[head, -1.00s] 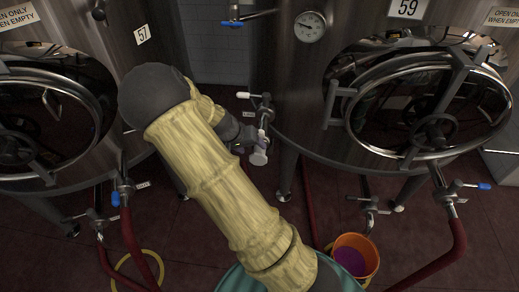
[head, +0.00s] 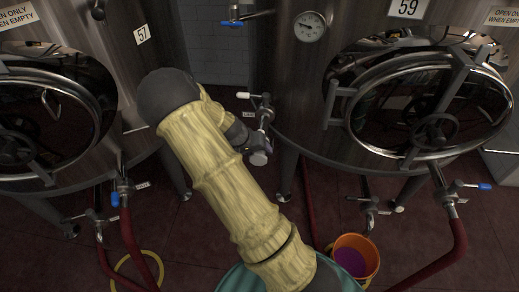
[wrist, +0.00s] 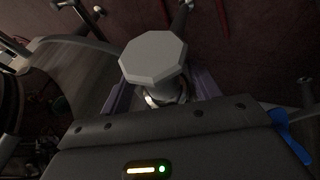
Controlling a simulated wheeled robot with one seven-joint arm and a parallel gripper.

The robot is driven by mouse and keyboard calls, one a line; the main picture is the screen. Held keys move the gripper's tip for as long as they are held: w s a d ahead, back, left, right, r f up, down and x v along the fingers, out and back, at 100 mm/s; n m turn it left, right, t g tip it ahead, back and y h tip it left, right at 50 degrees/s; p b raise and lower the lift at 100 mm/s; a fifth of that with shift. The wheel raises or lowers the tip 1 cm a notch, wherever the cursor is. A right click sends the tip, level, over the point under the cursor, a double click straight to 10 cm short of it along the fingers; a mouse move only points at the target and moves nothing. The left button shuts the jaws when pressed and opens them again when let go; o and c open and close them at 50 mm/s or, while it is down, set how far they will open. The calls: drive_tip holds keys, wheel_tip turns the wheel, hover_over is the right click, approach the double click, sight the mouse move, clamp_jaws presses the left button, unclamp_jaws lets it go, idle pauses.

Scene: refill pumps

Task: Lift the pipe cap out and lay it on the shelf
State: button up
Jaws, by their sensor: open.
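The pipe cap (wrist: 155,57) is a pale grey, eight-sided piece, large in the upper middle of the wrist view. It sits above a pipe fitting with shiny metal below it. In the head view a pale round end, which looks like the cap (head: 259,158), shows below the valve between the two tanks. My gripper (wrist: 160,90) is open, its purple-grey fingers on either side of the cap's lower part. I cannot tell whether they touch it. In the head view my arm largely hides the gripper. I cannot pick out the shelf in either view.
A steel tank (head: 90,80) stands on the left and another (head: 300,100) on the right, with round hatches and valves. An orange bucket (head: 370,243) with purple contents stands on the floor. Red hoses (head: 460,238) run down nearby. A blue handle (wrist: 290,135) is right of my gripper.

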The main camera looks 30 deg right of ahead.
drive_tip(key=shift+c, duration=0.4)
drive_tip(key=c, duration=1.1)
wheel_tip(320, 180, up, 18)
drive_tip(key=p, duration=0.2)
wheel_tip(320, 180, up, 7)
drive_tip(key=p, duration=0.6)
idle(0.8)
drive_tip(key=shift+a, duration=0.1)
